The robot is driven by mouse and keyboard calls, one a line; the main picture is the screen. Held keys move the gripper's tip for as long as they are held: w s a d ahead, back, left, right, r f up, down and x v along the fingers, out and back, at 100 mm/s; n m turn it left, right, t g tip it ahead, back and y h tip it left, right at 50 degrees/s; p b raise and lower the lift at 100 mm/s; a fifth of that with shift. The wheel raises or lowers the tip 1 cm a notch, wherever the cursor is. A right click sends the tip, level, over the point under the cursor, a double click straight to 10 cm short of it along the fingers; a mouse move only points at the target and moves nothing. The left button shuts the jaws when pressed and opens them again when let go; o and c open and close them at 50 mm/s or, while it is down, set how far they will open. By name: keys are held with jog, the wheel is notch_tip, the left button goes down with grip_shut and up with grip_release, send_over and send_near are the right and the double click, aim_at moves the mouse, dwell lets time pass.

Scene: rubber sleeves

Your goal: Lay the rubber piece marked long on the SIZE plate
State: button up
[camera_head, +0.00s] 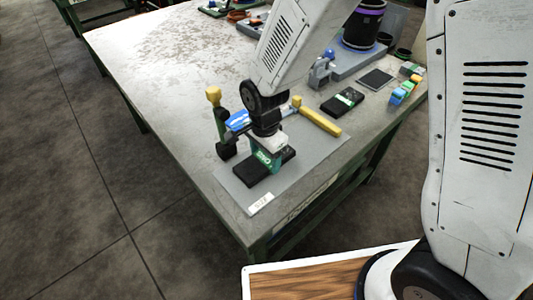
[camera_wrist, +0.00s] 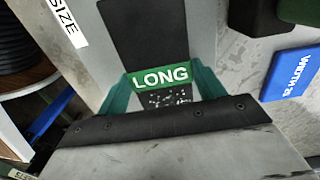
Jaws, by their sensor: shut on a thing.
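A black rubber piece (camera_head: 276,163) with a green LONG label is between the teal fingers of my gripper (camera_head: 265,158). In the wrist view the rubber piece (camera_wrist: 146,35) extends away from the fingers, its LONG label between them. My gripper (camera_wrist: 160,88) is shut on the piece near that label. The grey SIZE plate (camera_head: 236,187) lies under the piece at the table's front corner, and its white SIZE tag shows in the wrist view. The piece looks flat and within the plate's outline. I cannot tell whether it touches the plate.
A yellow-knobbed tool (camera_head: 213,97) and a blue block (camera_wrist: 291,73) marked WIDTH 25 are close to the plate. A yellow bar (camera_head: 318,119) lies at its far right. Another dark piece (camera_head: 342,101) with a green-white label lies farther back. The table's left half is clear.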

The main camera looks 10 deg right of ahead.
aim_at(265, 159)
jog(key=shift+f, duration=0.15)
jog(key=o, duration=1.2)
jog(key=shift+c, duration=0.2)
notch_tip(265, 159, up, 12)
jog(key=s+d+r+n, duration=0.5)
jog(key=s+d+r, duration=0.2)
jog(key=d+r, duration=0.5)
jog(key=s+d+r+n+t, duration=0.1)
jog(key=s+d+r+n, duration=0.1)
jog(key=s+d+n, duration=0.4)
jog(key=s+d, duration=0.3)
jog(key=s, duration=0.3)
jog(key=shift+s, duration=0.3)
